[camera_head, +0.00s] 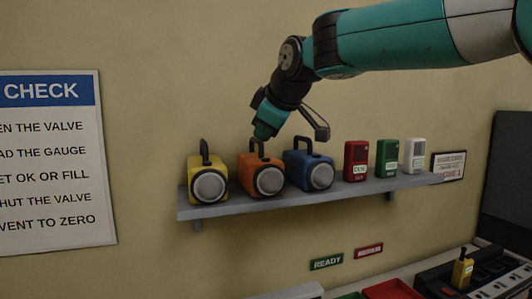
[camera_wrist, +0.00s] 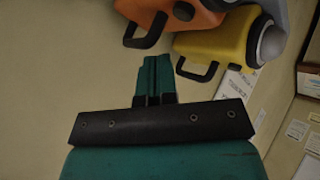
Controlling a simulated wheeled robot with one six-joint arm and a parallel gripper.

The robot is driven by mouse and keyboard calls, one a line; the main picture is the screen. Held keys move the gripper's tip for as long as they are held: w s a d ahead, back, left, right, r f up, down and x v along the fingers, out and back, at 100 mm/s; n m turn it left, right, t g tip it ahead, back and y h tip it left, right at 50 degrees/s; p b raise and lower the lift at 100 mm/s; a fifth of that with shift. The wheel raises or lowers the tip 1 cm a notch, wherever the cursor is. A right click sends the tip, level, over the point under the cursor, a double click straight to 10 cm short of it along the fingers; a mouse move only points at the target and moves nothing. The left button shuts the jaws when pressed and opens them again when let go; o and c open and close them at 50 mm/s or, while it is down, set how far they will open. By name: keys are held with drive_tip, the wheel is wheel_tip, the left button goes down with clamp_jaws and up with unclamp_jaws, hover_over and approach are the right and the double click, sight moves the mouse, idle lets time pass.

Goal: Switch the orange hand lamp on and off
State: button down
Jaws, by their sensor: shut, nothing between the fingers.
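The orange hand lamp (camera_head: 247,181) stands upright on the grey wall shelf, between a yellow lamp (camera_head: 194,184) and a blue lamp (camera_head: 295,170). Its round lens looks grey and unlit, with a dark handle on top. My gripper (camera_head: 263,133) is shut and empty, pointing down at the top of the orange lamp beside its handle; I cannot tell whether it touches. In the wrist view my closed fingers (camera_wrist: 155,62) point towards the orange lamp (camera_wrist: 180,14) and its black handle, with the yellow lamp (camera_wrist: 218,45) to the right. The lamp's switch cannot be made out.
Red (camera_head: 356,160), green (camera_head: 387,157) and white (camera_head: 415,154) handheld units stand to the right on the shelf (camera_head: 335,195). A wall checklist (camera_head: 52,160) hangs at left.

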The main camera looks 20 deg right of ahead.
sight(264, 159)
wheel_tip(264, 159, up, 3)
drive_tip(key=shift+r+p, duration=0.2)
drive_tip(key=shift+p, duration=0.9)
drive_tip(key=shift+f, duration=0.2)
drive_tip(key=s+a+f+m+g+y+b, duration=0.2)
drive_tip(key=s+f+g+b, duration=0.6)
drive_tip(key=s+f, duration=2.1)
drive_tip(key=s+a+m+g, duration=0.1)
drive_tip(key=s+a+m, duration=0.1)
drive_tip(key=s, duration=0.1)
drive_tip(key=shift+s+f, duration=0.35)
drive_tip(key=shift+s, duration=0.05)
